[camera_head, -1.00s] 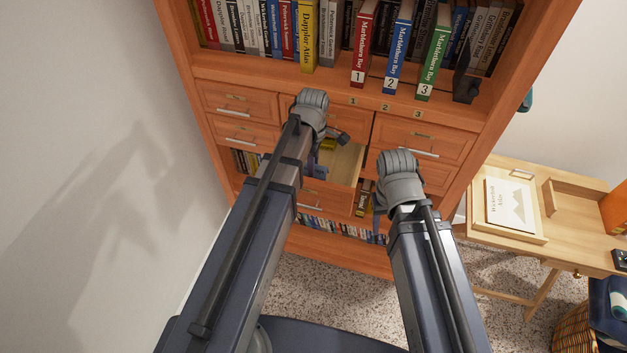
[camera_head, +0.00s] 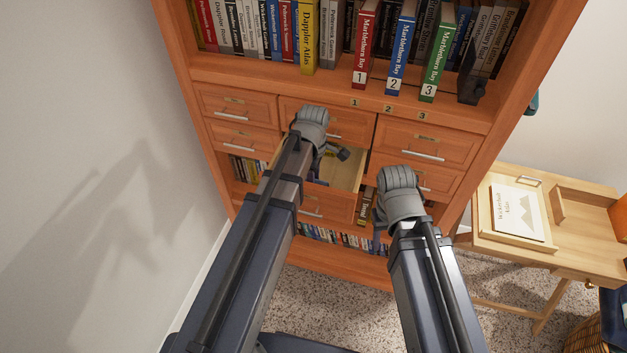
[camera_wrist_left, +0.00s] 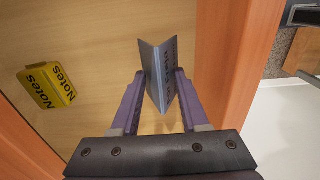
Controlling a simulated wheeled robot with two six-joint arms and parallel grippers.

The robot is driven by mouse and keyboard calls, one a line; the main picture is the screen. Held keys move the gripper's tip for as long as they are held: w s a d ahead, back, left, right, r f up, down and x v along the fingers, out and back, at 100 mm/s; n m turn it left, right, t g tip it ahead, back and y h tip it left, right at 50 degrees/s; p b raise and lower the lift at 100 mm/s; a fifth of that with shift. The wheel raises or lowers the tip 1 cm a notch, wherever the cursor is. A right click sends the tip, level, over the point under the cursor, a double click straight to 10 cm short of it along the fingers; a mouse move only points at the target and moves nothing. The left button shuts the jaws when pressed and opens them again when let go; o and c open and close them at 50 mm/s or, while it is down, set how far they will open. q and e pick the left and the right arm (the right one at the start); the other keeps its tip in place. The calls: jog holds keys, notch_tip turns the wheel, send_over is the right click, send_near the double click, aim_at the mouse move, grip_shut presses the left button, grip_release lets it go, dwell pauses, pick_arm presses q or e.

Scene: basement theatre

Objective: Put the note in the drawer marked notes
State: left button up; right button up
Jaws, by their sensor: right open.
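A pulled-out drawer (camera_head: 346,174) in the wooden cabinet has a pale floor, which also fills the left wrist view (camera_wrist_left: 95,30). A yellow folded card (camera_wrist_left: 48,86) reading "Notes" lies in it. My left gripper (camera_wrist_left: 160,82) is over the drawer, its two purple fingers on either side of a grey-blue folded note (camera_wrist_left: 159,70) with dark lettering. The note fills the gap and appears gripped. In the head view my left gripper (camera_head: 319,172) reaches into the drawer. My right gripper (camera_head: 378,236) is open and empty, in front of the right-hand drawers; its fingers are mostly hidden.
Closed drawers (camera_head: 418,146) flank the open one. A shelf of books (camera_head: 307,40) is above, with three numbered volumes jutting forward. A grey wall is at the left.

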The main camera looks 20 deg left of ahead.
pick_arm(q)
jog(key=o, duration=0.3)
jog(key=shift+r, duration=0.15)
notch_tip(320, 180, up, 12)
jog(key=p, duration=1.2)
jog(key=shift+s+d+m+y, duration=0.2)
jog(key=shift+s+d+m, duration=1.9)
jog(key=shift+m, duration=1.45)
jog(key=shift+s+d+m+y, duration=0.2)
jog(key=shift+s+d+m, duration=1.2)
jog(key=shift+s+m, duration=1.75)
jog(key=shift+s+d+m+y, duration=0.2)
jog(key=shift+s+d+m, duration=1.65)
jog(key=shift+m, duration=2.15)
jog(key=shift+a, duration=0.1)
